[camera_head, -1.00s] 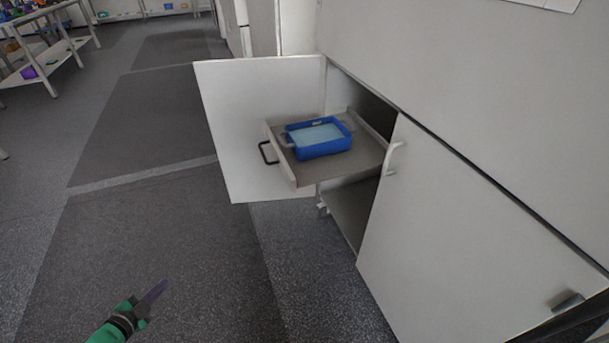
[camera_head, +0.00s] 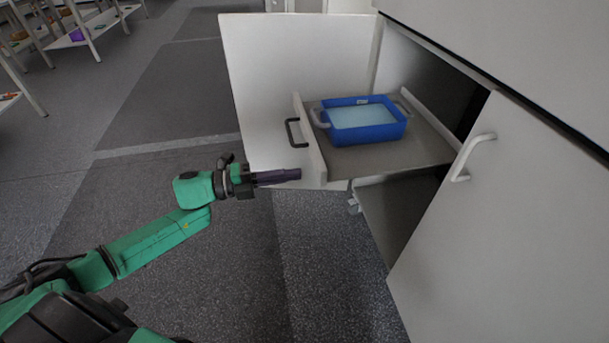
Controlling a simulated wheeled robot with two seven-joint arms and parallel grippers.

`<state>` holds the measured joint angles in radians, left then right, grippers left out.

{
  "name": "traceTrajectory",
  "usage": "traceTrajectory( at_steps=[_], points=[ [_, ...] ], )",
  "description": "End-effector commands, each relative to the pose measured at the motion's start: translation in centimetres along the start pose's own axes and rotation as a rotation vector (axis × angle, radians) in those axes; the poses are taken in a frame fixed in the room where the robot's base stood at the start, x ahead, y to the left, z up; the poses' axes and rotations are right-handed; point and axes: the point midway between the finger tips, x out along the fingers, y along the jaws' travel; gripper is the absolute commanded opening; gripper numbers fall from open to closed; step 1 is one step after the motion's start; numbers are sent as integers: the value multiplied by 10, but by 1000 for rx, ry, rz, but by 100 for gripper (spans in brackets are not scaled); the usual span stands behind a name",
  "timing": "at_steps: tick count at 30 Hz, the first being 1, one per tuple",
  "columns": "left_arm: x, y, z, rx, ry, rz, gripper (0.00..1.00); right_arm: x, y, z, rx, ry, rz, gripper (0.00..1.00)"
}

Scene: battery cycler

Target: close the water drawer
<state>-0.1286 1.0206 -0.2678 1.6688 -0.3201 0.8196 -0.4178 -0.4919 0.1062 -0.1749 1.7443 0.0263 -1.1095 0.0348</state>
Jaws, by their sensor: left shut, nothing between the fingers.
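The water drawer (camera_head: 385,158) is a grey tray pulled out of the cabinet, with a pale front panel (camera_head: 309,140) and a dark handle (camera_head: 293,132). A blue tub (camera_head: 366,134) with grey handles and pale blue water inside sits on it. My left gripper (camera_head: 298,174) is shut and empty. Its dark fingertips point right, close to the lower part of the drawer front, below the handle. I cannot tell whether they touch the panel. My right gripper does not show.
The white cabinet door (camera_head: 255,70) stands open behind and left of the drawer. A second door (camera_head: 510,220) with a pale handle (camera_head: 474,155) is to the right. A lower shelf (camera_head: 400,205) lies under the drawer. Open floor (camera_head: 200,280) lies in front; shelving stands far left.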

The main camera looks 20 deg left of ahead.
Motion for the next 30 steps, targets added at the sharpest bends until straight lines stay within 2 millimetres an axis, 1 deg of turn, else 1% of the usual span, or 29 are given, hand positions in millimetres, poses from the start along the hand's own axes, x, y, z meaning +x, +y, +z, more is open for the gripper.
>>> traceTrajectory(
  at_steps=[1,3,6,9,18,22,26,30],
  points=[
    [10,0,1,2,0,-4,0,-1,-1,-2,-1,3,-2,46],
    [21,0,0,1,0,-3,0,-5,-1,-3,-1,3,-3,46],
    [31,0,1,0,-2,-2,0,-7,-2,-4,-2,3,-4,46],
    [35,0,0,-1,-1,0,0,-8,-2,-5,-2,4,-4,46],
    [35,0,0,-2,-1,1,0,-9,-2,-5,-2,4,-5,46],
    [39,0,0,-1,-1,-1,0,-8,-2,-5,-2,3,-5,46],
    [50,0,1,0,-2,-3,0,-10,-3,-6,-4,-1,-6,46],
    [71,0,1,1,-1,-4,0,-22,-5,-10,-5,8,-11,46]
  ],
)
